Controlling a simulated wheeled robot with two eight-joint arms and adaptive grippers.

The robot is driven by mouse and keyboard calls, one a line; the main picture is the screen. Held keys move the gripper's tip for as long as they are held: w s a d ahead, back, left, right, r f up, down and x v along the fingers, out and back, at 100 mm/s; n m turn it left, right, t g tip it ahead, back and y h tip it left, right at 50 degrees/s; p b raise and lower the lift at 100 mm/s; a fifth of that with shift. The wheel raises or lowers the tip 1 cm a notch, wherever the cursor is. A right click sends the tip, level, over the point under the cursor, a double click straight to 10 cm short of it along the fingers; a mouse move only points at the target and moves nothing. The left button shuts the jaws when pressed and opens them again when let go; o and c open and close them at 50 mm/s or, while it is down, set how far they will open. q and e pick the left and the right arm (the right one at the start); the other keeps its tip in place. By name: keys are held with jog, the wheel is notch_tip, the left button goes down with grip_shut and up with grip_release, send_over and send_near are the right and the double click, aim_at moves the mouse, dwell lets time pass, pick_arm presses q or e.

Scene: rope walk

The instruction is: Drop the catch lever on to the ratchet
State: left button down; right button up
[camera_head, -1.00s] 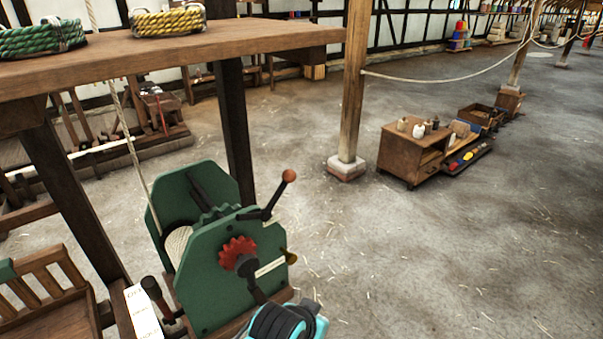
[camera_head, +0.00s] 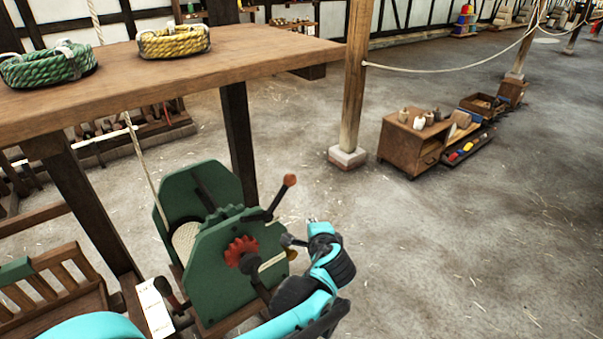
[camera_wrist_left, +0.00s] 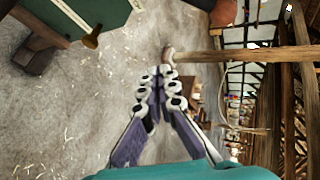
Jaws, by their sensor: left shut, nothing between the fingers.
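The green winch (camera_head: 210,285) stands at the lower middle of the head view. On its near cheek is a red toothed ratchet wheel (camera_head: 240,248) with a dark hub. Above it the black catch lever (camera_head: 274,204) slants up to the right and ends in an orange knob (camera_head: 290,180). A gap shows between lever and ratchet. My left gripper (camera_head: 312,219) is to the right of the winch, below and right of the knob, touching neither. My right gripper is not seen.
A brass knob (camera_head: 291,254) sticks out of the winch near my gripper. A wooden table (camera_head: 250,55) with green (camera_head: 48,68) and yellow (camera_head: 173,41) rope coils stands behind. A post (camera_head: 355,85) and a low cabinet (camera_head: 405,150) are farther right.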

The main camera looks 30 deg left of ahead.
aim_at(279, 198)
pick_arm(q)
jog(key=w+r+m+t+y+p, duration=0.1)
jog(key=w+r+m+t+y, duration=0.1)
jog(key=w+r+m, duration=0.2)
jog(key=shift+w+a+m+p, duration=0.3)
jog(key=shift+w+p, duration=0.05)
jog(key=shift+w, duration=0.35)
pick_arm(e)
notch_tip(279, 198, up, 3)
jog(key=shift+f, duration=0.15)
pick_arm(q)
jog(key=w+a+b, duration=0.1)
jog(key=w+a, duration=0.3)
jog(key=a, duration=0.4)
jog(key=shift+w+a+f+b, duration=0.15)
jog(key=shift+w+f+b, duration=0.1)
jog(key=shift+f+b, duration=0.15)
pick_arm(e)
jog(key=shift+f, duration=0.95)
pick_arm(q)
jog(key=shift+s+r, duration=0.1)
jog(key=shift+r, duration=0.05)
